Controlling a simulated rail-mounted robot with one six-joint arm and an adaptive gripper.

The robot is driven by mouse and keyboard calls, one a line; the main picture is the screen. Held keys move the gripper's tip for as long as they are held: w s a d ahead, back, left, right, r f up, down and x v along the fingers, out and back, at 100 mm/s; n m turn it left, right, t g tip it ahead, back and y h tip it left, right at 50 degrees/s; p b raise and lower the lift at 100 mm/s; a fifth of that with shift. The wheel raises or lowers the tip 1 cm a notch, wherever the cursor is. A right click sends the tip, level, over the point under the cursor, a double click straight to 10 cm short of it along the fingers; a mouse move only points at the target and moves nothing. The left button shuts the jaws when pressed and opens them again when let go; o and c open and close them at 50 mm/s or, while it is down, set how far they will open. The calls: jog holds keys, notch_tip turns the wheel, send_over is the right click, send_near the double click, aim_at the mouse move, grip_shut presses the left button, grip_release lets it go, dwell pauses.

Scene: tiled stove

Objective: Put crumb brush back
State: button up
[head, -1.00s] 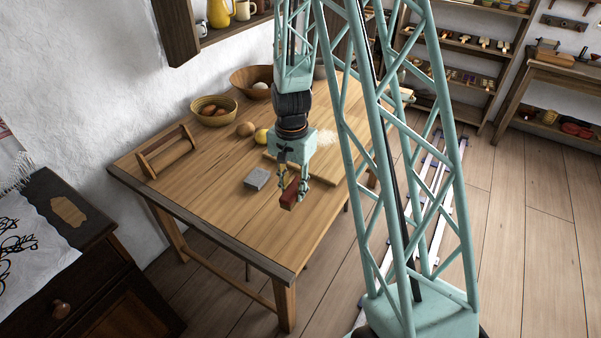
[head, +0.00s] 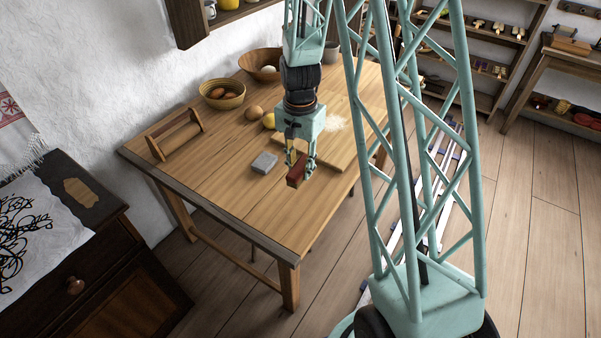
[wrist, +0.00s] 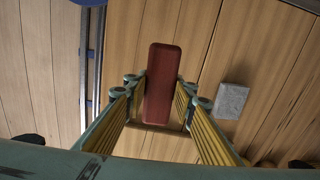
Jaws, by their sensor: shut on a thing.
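The crumb brush, as I take it, is a red-brown block (head: 296,176) with rounded edges. In the wrist view the brush (wrist: 163,85) lies lengthwise between the fingers; its underside is hidden. My gripper (head: 301,168) is shut on it, one finger on each side, and holds it over the wooden table (head: 205,195), near the long edge on the floor side. In the wrist view the fingertips of my gripper (wrist: 160,92) flank the brush. I cannot tell how high it is above the table.
A grey block (head: 264,162) lies left of the brush. A wooden holder with a roll (head: 176,136), a bowl of eggs (head: 222,94), a second bowl (head: 258,64), a loose egg (head: 253,112) and a yellow fruit (head: 269,120) stand farther back. A board lies behind my gripper. The front table end is bare.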

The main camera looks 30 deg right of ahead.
jog(key=shift+w+a+r+n, duration=0.15)
jog(key=shift+w+a+n, duration=0.25)
jog(key=shift+w, duration=0.1)
jog(key=w+a+r+n, duration=0.4)
jog(key=w+a+n, duration=0.7)
jog(key=a, duration=0.3)
jog(key=shift+w+a+r, duration=0.15)
jog(key=shift+w+a, duration=0.25)
jog(key=shift+w, duration=0.15)
jog(key=shift+w+d, duration=0.1)
jog(key=shift+d, duration=0.05)
